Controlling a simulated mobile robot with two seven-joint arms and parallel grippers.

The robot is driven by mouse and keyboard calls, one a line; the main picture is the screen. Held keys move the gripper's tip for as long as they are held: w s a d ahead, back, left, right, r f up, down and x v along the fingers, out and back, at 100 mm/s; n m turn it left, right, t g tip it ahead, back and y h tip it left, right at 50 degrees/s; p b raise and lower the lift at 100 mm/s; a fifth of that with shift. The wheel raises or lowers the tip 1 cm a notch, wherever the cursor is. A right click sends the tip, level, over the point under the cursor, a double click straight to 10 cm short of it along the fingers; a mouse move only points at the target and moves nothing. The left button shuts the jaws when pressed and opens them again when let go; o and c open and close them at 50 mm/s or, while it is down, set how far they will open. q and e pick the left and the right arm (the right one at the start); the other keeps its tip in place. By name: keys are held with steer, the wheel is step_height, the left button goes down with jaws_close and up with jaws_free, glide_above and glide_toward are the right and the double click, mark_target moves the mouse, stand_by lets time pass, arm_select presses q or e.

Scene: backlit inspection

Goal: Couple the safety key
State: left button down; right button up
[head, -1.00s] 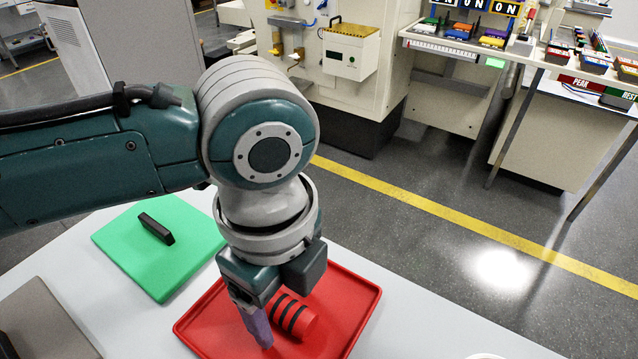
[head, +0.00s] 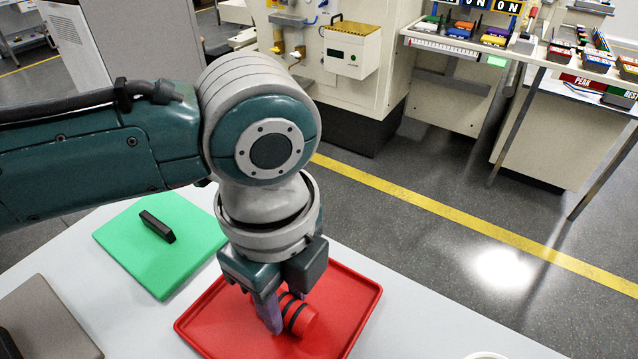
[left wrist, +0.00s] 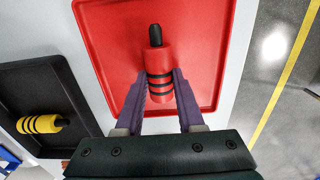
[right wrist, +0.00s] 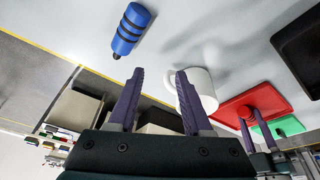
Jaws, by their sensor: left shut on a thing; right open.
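A red cylinder with black bands (head: 304,320) lies on the red tray (head: 345,300). In the left wrist view the red cylinder (left wrist: 158,58) shows a black tip at its far end. My left gripper (head: 283,312) reaches down over the tray and is shut on this cylinder, with purple fingers on both sides of its banded part (left wrist: 158,82). A yellow banded cylinder (left wrist: 42,124) lies on a black tray. A blue banded cylinder (right wrist: 132,30) shows in the right wrist view, clear of my right gripper (right wrist: 160,75), which is open and empty.
A green board (head: 150,260) with a black handle lies left of the red tray. A white mug (right wrist: 202,88) stands beside my right gripper in its view. Behind an aisle with a yellow floor line stand a cream machine (head: 365,60) and a shelf of coloured blocks (head: 465,32).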

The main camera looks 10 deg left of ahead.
mark_target(286, 303)
arm_select(q)
steer(key=shift+r, duration=0.1)
step_height(286, 303, up, 20)
steer(key=p, duration=0.4)
arm_select(e)
step_height(286, 303, up, 4)
steer(key=shift+r, duration=0.1)
arm_select(q)
steer(key=c, duration=1.1)
jaws_free()
jaws_close()
